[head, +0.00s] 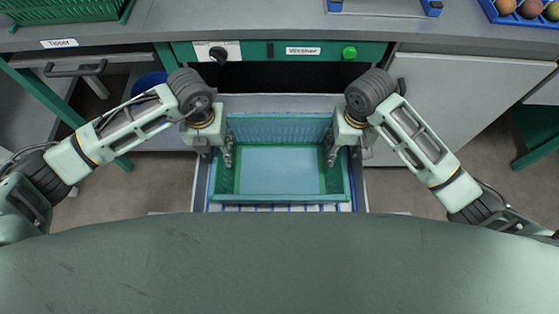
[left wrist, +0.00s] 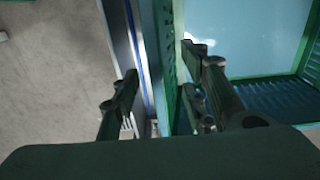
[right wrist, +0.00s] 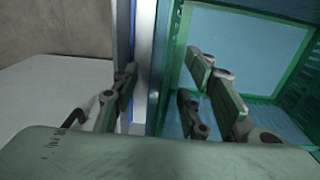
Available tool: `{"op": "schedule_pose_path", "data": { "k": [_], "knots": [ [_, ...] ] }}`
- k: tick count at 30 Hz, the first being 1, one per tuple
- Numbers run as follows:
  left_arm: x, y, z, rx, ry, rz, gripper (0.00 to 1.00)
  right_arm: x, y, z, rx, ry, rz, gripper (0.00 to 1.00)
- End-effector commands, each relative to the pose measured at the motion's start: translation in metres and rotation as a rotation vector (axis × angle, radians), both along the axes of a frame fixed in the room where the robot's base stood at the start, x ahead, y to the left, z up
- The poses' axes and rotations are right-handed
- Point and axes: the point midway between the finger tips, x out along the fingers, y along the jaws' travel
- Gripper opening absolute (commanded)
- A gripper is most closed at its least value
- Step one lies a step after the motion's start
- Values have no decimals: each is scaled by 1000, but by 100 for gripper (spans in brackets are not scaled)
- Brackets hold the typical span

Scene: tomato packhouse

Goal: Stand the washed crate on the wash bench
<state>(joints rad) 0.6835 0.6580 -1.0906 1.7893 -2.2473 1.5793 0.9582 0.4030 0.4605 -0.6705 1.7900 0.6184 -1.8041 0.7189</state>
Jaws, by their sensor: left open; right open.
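The green crate (head: 280,197) sits empty in the pulled-out washer drawer, on a rack with blue bars, in the head view. Its floor looks pale blue. My left gripper (head: 228,155) is at the crate's left wall, and my right gripper (head: 331,155) is at its right wall. In the left wrist view, the open fingers (left wrist: 160,95) stand on either side of the crate wall (left wrist: 166,60). In the right wrist view, the open fingers (right wrist: 165,85) also straddle the wall (right wrist: 176,50). Whether any finger touches the wall cannot be told.
The grey bench top (head: 270,22) runs across the back above the washer panel (head: 290,50). A green crate (head: 65,10) stands at its left end, a blue tray of tomatoes (head: 520,14) at its right, a blue-cornered grey tray (head: 385,7) between. A blue bucket (head: 150,82) is below.

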Motion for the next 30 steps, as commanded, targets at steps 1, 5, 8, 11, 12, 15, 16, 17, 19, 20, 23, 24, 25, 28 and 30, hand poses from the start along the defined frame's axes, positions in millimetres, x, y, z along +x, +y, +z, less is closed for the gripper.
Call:
{"op": "schedule_pose_path", "data": {
  "k": [1, 5, 8, 11, 12, 15, 16, 17, 19, 20, 23, 24, 25, 28, 30],
  "knots": [
    [-1, 0, -9, 0, 2, 1, 41, -2, 0, -9, -1, 4, 1, 41],
    [0, 0, -25, -1, 1, 0, 41, -1, 0, -25, -1, 2, 0, 41],
    [0, 0, -33, 0, 0, -1, 41, 0, 0, -32, 0, 0, 0, 41],
    [0, 0, -36, 0, -1, -1, 41, -1, 0, -36, 0, 1, 1, 41],
    [0, 0, -37, 0, -1, -1, 41, -1, 0, -37, 0, 1, 1, 41],
    [0, 0, -37, 0, -1, -1, 41, -1, 0, -37, 0, 0, 1, 41],
    [0, 0, -37, 0, -1, -1, 41, -1, 0, -37, 0, 0, 1, 41],
    [0, 0, -37, 0, -1, -1, 41, -1, 0, -37, 0, 0, 1, 41],
    [0, 0, -37, 0, -1, -1, 41, -1, 0, -37, 0, 0, 1, 41],
    [0, 0, -37, 0, -1, -1, 38, -1, 0, -37, 0, 0, 1, 38],
    [0, 0, -37, 0, -2, -1, 29, -1, 0, -37, 0, 0, 1, 29],
    [0, 0, -37, 0, -2, -1, 26, 0, 0, -37, 0, 0, 1, 26],
    [0, 0, -37, 0, -1, -1, 23, 0, 0, -37, 0, 0, 1, 23],
    [0, 0, -37, 0, -2, -1, 14, 0, 0, -37, 0, 0, 1, 14],
    [0, 0, -37, 0, -2, -1, 8, 0, 0, -37, -1, 0, 1, 8]
  ]
}}
